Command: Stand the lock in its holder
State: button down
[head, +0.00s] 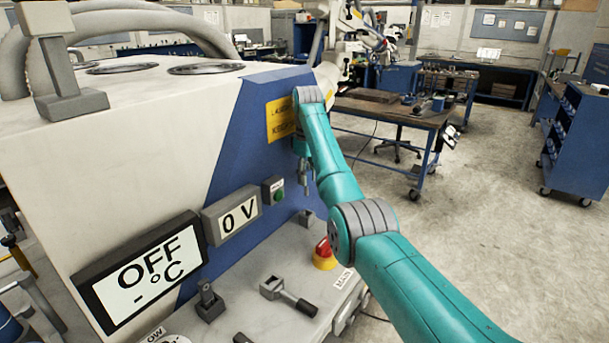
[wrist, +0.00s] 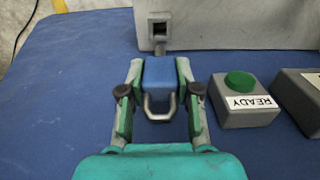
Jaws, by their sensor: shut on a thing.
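My gripper (wrist: 160,92) is shut on a blue padlock (wrist: 160,73) in the wrist view, with a finger on each side of its body. The lock's metal shackle (wrist: 160,112) points toward my palm. Just beyond the lock is a small grey block with a square opening (wrist: 159,30), which looks like the holder. In the head view my gripper (head: 305,180) hangs in front of the blue panel, and the lock cannot be made out there. A small grey block (head: 307,217) sits below it, probably the same holder.
A READY box with a green button (wrist: 240,83) sits right of my gripper in the wrist view. On the machine's ledge are a red stop button (head: 324,252), a grey lever (head: 288,293) and a small bracket (head: 209,303). Open floor lies to the right.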

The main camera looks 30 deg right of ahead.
aim_at(307, 191)
jog(key=shift+f, duration=2.9)
jog(key=shift+f, duration=2.4)
jog(key=c, duration=0.7)
grip_release()
jog(key=shift+s, duration=0.1)
jog(key=shift+r, duration=3.75)
